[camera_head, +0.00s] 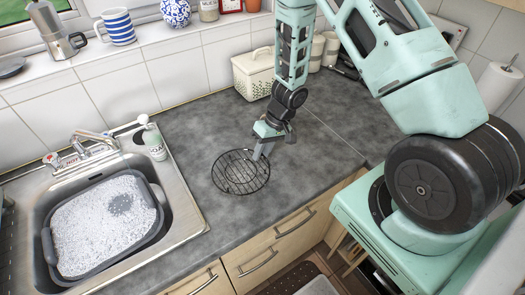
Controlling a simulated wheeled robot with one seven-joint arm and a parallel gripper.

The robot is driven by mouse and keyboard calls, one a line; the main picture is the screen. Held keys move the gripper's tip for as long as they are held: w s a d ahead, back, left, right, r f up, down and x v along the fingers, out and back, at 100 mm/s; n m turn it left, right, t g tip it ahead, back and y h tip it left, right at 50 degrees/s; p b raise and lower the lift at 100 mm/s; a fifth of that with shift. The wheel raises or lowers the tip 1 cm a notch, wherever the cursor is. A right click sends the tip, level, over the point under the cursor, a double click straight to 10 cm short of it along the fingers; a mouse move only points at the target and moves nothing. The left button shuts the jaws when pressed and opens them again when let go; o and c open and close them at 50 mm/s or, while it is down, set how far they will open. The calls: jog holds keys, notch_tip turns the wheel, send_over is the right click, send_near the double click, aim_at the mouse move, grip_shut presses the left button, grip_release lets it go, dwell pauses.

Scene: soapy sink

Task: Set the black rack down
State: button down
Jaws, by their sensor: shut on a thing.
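The black rack (238,176) is a round wire grid at the middle of the grey countertop, to the right of the sink. It looks level and lies on or very close to the counter; I cannot tell which. My gripper (261,152) comes down from above and is shut on the rack's upper right rim. The fingertips are small in this view, and the rim between them is mostly hidden.
A sink (185,218) with a grey basin (163,230) of suds is at left, with a soap bottle (154,142) and tap (92,146) behind. A cream basket (252,76) stands against the wall. The counter (200,115) around the rack is clear.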

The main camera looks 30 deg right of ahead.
jog(key=shift+f, duration=0.1)
jog(key=c, duration=1.2)
grip_release()
jog(key=v, duration=1.2)
jog(key=w+a+r+n+t+h, duration=0.25)
jog(key=w+a+r+t, duration=0.2)
jog(key=a+r, duration=0.7)
jog(key=s+a+r+n+g, duration=0.1)
jog(key=s+a+r, duration=0.1)
jog(key=s, duration=0.7)
jog(key=s+a+r+n+g+h, duration=0.1)
jog(key=s+a, duration=0.3)
jog(key=s, duration=0.5)
jog(key=s+a+r+n+g, duration=0.2)
jog(key=s+a, duration=0.1)
jog(key=s, duration=0.6)
jog(key=shift+a+r+n+g+h+p, duration=0.25)
jog(key=shift+a+r+g+p, duration=0.1)
jog(key=shift+a, duration=0.05)
